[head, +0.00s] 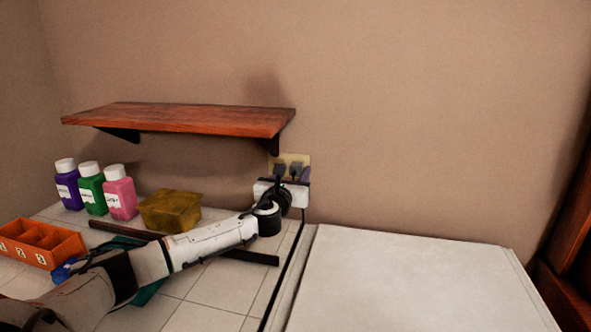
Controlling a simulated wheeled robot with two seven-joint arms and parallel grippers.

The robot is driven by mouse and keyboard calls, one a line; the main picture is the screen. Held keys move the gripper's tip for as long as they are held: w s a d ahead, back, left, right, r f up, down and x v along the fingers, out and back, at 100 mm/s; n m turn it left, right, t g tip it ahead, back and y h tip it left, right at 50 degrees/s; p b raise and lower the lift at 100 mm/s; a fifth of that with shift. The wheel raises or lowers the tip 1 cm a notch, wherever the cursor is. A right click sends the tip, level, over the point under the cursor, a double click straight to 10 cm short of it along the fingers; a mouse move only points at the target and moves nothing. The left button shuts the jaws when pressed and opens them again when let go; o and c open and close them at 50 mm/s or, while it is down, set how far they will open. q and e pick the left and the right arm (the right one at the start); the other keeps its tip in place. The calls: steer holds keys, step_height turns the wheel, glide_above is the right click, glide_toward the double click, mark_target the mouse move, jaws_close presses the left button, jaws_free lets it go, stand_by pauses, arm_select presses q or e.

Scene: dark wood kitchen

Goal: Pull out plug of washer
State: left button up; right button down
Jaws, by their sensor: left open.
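A beige wall outlet plate (301,159) is on the wall just right of the shelf's end. Two dark grey plugs (280,169) sit side by side in it. I cannot tell which one belongs to the washer. The white flat top of what looks like the washer (410,280) fills the lower right. My left gripper (287,186) is open right below the plugs, pointing at the wall. Its white and black wrist hides part of the fingers, and I cannot tell whether they touch a plug. My right gripper is not in view.
A wooden shelf (185,118) juts from the wall above left. Purple, green and pink bottles (120,198), a yellow-brown box (170,211) and an orange divided tray (38,243) stand on the tiled counter (215,290). The wall to the right is bare.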

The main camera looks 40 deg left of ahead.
mark_target(294, 172)
arm_select(q)
steer(key=shift+p, duration=0.3)
stand_by(0.5)
jaws_close()
steer(key=shift+p+v, duration=1.15)
steer(key=shift+v, duration=0.8)
steer(key=shift+p+v, duration=0.35)
steer(key=shift+v, duration=0.7)
steer(key=shift+s, duration=0.1)
